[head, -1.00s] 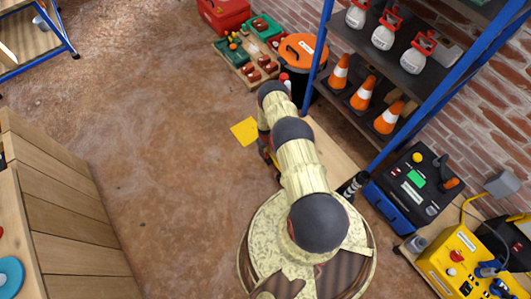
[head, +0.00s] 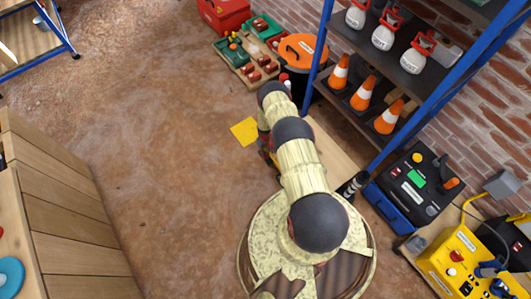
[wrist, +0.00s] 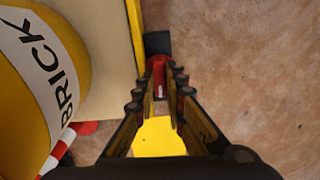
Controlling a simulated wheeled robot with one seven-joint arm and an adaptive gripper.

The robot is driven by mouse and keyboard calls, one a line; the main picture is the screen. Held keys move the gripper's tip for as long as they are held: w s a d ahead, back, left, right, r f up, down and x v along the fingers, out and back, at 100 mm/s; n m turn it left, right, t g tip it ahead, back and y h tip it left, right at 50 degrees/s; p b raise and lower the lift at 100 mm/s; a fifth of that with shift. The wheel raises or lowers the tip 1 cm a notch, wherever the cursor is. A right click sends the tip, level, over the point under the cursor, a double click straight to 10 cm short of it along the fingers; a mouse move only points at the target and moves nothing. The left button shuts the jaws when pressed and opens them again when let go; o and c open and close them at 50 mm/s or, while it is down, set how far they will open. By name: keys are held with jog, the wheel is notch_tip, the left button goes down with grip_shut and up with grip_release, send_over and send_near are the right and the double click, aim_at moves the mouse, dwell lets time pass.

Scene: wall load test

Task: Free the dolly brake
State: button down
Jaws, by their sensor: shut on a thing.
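In the wrist view my gripper (wrist: 160,85) is shut on a small red brake pedal (wrist: 159,68), which shows between the two fingertips. A black block (wrist: 158,43) sits just beyond the red piece. The pale wooden dolly (wrist: 112,70) with a yellow edge strip lies just left of the fingers. A large yellow drum (wrist: 40,75) with a white label reading "BRICK" stands at the left. In the head view the dolly board (head: 335,150) shows beside my arm, which hides most of the gripper and the brake.
A yellow sheet (head: 244,131) lies on the floor beside my arm. A blue-posted shelf (head: 345,118) with orange cones stands to the right. An orange-lidded bin (head: 303,50) is ahead. A wooden cabinet (head: 65,220) is at the left, with open floor (head: 150,120) between.

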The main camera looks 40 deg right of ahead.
jog(key=m, duration=0.8)
jog(key=shift+m, duration=0.3)
jog(key=m, duration=0.4)
jog(key=shift+m, duration=2.3)
jog(key=c, duration=1.8)
grip_release()
jog(key=shift+c, duration=0.2)
